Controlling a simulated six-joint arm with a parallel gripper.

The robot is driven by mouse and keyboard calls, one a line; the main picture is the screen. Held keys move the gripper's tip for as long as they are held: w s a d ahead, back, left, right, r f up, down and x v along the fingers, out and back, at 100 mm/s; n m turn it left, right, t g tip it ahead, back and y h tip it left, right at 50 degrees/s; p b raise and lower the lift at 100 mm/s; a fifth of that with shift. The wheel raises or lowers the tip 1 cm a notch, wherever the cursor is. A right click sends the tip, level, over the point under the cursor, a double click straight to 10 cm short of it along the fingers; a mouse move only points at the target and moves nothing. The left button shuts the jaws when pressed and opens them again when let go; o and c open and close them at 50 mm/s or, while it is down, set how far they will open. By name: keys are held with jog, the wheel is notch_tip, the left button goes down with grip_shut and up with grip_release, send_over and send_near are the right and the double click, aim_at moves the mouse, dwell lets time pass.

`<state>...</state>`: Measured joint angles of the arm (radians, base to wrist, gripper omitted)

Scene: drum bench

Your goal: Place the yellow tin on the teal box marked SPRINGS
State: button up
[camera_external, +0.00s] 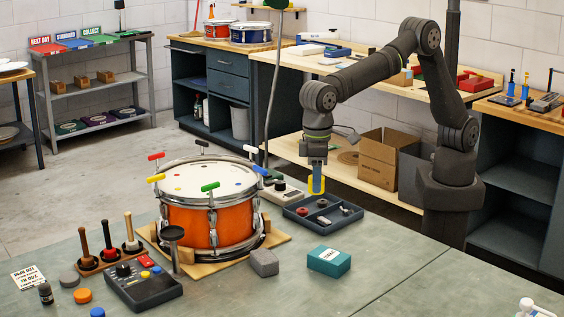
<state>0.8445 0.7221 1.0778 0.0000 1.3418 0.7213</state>
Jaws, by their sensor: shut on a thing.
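The yellow tin (317,187) is held in my gripper (316,178), which is shut on it. The tin hangs above the left back part of the dark divided tray; whether it touches the tray is hard to tell. The teal box (328,261) with a white label on top sits on the green bench, in front of the tray and below my gripper in the picture. The label's lettering is too small to read. The top of the teal box looks bare.
The dark tray (344,227) holds several small parts. A grey block (264,263) stands left of the teal box. An orange drum (207,225) with colored keys sits on a wooden board further left. The bench right of the teal box is clear.

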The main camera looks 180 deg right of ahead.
jog(key=shift+w+d, duration=0.2)
jog(key=shift+w, duration=0.45)
send_over(330, 255)
notch_tip(330, 255, down, 7)
jog(key=shift+d+r, duration=0.1)
jog(key=shift+f, duration=2)
jog(key=shift+f, duration=0.1)
jog(key=o, duration=1)
notch_tip(330, 255, up, 12)
